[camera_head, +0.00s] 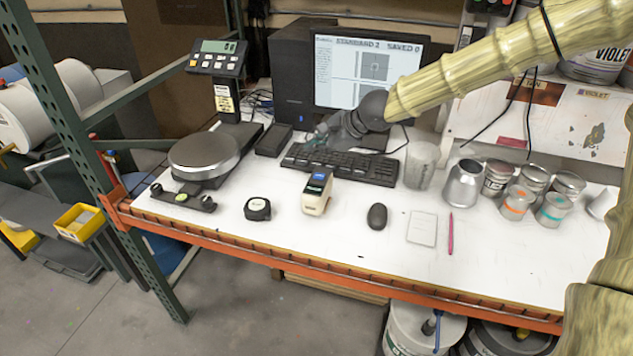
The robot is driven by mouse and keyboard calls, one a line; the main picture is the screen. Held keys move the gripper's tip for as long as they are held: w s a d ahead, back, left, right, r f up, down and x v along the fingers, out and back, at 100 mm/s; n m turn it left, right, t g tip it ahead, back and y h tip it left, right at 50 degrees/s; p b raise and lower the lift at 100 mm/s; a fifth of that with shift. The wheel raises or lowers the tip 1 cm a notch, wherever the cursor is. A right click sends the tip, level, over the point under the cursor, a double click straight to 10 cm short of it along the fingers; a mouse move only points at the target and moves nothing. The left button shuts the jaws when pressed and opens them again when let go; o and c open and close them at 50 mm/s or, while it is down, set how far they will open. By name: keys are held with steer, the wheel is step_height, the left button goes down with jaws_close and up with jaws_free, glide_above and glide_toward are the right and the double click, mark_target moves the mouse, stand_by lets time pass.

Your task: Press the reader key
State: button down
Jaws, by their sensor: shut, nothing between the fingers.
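My gripper (312,143) is shut and empty. It reaches in from the upper right and shows over the keyboard, behind and above the reader. It appears apart from the reader; its height over the keys is hard to tell.
A black keyboard (345,167), a monitor (368,70) and a scale (205,155) stand behind and left. A black tape measure (257,209) and a mouse (377,216) flank the reader. Several metal cans (463,185) stand right. The bench's orange front edge (300,268) is near.

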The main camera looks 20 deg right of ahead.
mark_target(317, 177)
steer(key=shift+f+b, duration=2.45)
steer(key=shift+f, duration=0.4)
steer(key=shift+f, duration=0.1)
steer(key=shift+s+f+b, duration=0.1)
steer(key=shift+f+b, duration=0.2)
steer(key=shift+b, duration=0.15)
steer(key=shift+f+b, duration=0.3)
steer(key=shift+f, duration=0.05)
steer(key=shift+r, duration=0.15)
steer(key=shift+r+p, duration=0.7)
steer(key=shift+p, duration=0.2)
